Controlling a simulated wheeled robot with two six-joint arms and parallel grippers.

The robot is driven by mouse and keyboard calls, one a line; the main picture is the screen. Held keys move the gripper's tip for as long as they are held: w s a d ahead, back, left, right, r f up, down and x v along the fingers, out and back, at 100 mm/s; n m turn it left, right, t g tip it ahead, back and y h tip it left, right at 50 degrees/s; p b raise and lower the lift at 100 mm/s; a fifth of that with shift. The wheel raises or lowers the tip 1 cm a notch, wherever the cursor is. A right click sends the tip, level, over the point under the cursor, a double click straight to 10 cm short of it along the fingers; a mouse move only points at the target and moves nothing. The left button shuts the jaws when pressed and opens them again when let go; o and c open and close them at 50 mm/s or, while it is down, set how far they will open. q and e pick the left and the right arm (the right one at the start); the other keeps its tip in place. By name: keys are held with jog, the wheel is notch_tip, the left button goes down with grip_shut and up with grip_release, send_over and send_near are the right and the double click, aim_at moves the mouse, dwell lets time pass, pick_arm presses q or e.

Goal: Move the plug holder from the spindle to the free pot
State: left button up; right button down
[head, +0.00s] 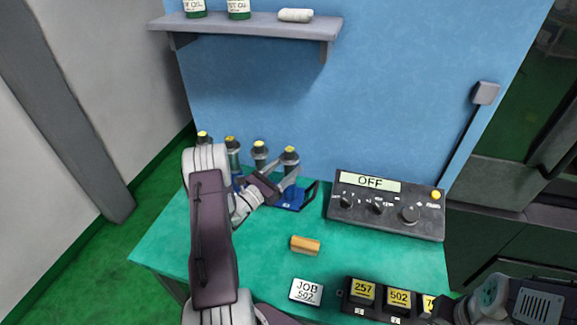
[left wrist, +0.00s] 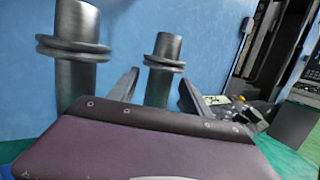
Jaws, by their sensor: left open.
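I cannot tell which is the plug holder, and neither the spindle nor a free pot can be made out. My left gripper (head: 281,186) is open at the right end of the row, over a blue base (head: 293,201). In the left wrist view, one flanged holder (left wrist: 162,70) shows between the open fingers, with no grip on it. Another holder (left wrist: 74,50) stands to the left. Their lower parts are hidden. My right gripper is not clearly seen.
A control box (head: 386,206) reading OFF stands right of the row. A black rack (head: 380,309) holds numbered blocks at the front edge. A shelf (head: 245,25) hangs above.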

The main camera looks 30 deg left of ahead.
jog(key=shift+f+b, duration=0.75)
jog(key=shift+f, duration=0.15)
pick_arm(q)
jog(key=v, duration=0.8)
jog(key=shift+s, duration=0.15)
